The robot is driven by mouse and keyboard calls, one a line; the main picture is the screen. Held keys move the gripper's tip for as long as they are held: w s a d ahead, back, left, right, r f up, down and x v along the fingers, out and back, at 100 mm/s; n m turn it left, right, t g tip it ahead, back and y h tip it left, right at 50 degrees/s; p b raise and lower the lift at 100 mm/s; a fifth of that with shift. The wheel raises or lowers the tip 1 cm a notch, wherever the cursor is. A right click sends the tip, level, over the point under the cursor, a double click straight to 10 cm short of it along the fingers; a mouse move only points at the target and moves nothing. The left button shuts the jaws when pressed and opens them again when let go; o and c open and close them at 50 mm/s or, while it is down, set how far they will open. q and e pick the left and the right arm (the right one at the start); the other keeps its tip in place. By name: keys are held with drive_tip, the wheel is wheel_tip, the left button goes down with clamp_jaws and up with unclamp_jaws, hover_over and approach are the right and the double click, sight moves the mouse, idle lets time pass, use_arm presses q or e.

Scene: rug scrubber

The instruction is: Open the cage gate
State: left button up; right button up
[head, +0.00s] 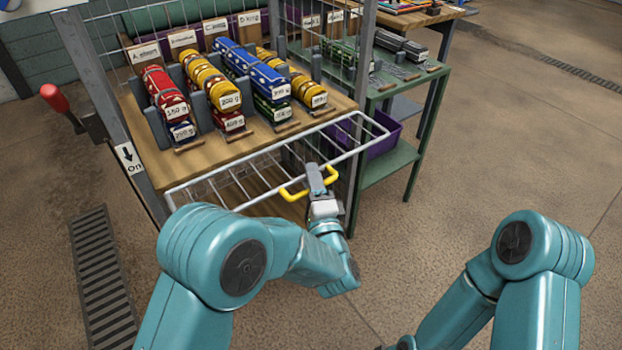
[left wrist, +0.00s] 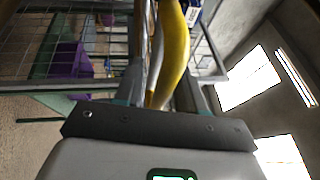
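The cage gate (head: 228,184) is a white wire-grid panel at the front of the wooden shelf. It is swung out from the cage and lies nearly flat, below shelf-top level. Its yellow handle (head: 289,196) is on the near edge. My left gripper (head: 314,178) is at the handle's right part. In the left wrist view the yellow handle (left wrist: 172,50) runs between the two fingers, which look closed around it. My right arm is at the lower right; its gripper is out of frame.
A red-knobbed lever (head: 54,97) is at the left post. A green table (head: 400,150) with a purple bin (head: 384,140) stands right. Floor at right is clear.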

use_arm(q)
clamp_jaws()
drive_tip(key=r+p, duration=0.1)
drive_tip(key=p, duration=0.1)
drive_tip(key=r+p, duration=0.2)
drive_tip(key=shift+w+a+r+g, duration=0.1)
drive_tip(key=shift+w+r+g, duration=0.1)
drive_tip(key=shift+g, duration=0.2)
drive_tip(key=shift+o, duration=0.6)
unclamp_jaws()
drive_tip(key=shift+f, duration=0.15)
